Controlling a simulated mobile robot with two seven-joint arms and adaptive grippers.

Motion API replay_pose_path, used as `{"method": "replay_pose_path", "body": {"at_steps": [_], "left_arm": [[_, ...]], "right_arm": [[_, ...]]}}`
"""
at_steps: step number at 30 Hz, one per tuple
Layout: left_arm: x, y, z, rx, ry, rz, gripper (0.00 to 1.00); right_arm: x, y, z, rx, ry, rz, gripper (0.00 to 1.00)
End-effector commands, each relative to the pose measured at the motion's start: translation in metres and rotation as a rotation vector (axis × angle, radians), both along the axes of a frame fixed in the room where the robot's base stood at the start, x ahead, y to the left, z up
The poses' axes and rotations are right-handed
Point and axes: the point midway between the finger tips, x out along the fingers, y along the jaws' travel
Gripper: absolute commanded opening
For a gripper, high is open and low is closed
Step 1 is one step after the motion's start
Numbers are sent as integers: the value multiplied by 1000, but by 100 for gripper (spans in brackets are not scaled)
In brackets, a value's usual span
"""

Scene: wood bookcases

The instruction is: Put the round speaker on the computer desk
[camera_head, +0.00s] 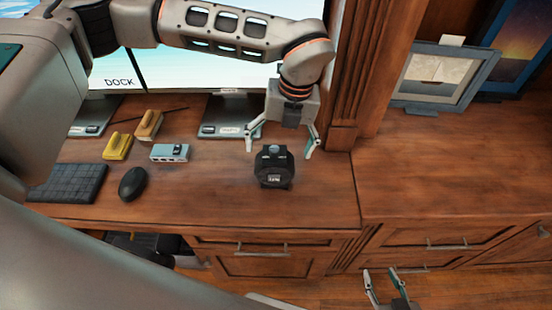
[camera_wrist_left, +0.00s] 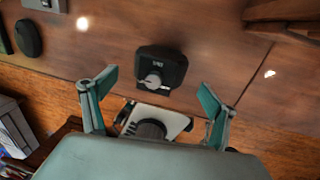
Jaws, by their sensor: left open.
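The round speaker (camera_head: 273,168) is a small black rounded unit with a grey knob on top and a small label. It sits upright on the wooden computer desk (camera_head: 215,195), near its right end. In the left wrist view the speaker (camera_wrist_left: 162,72) lies beyond and between the fingertips. My left gripper (camera_head: 280,150) is open and empty, its fingers pointing down just above and behind the speaker; it seems apart from it. It also shows in the left wrist view (camera_wrist_left: 150,92). My right gripper (camera_head: 381,272) is open and empty, low in front of the drawers.
Monitors (camera_head: 210,65) stand behind. A wooden post (camera_head: 350,80) rises at right; picture frames (camera_head: 437,76) stand on the clear right-hand cabinet.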

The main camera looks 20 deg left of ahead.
Motion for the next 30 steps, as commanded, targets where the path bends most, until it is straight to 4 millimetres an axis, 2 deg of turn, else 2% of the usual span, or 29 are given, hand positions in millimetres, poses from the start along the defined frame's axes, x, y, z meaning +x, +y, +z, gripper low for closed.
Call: {"method": "replay_pose_path", "body": {"at_steps": [3,9,30], "left_arm": [[1,-3,21,1,-2,1,87],[2,-7,41,0,0,0,87],[2,-7,45,1,1,0,87]], "right_arm": [[0,0,-1,0,1,0,40],[0,0,-1,0,1,0,40],[0,0,-1,0,0,0,40]]}}
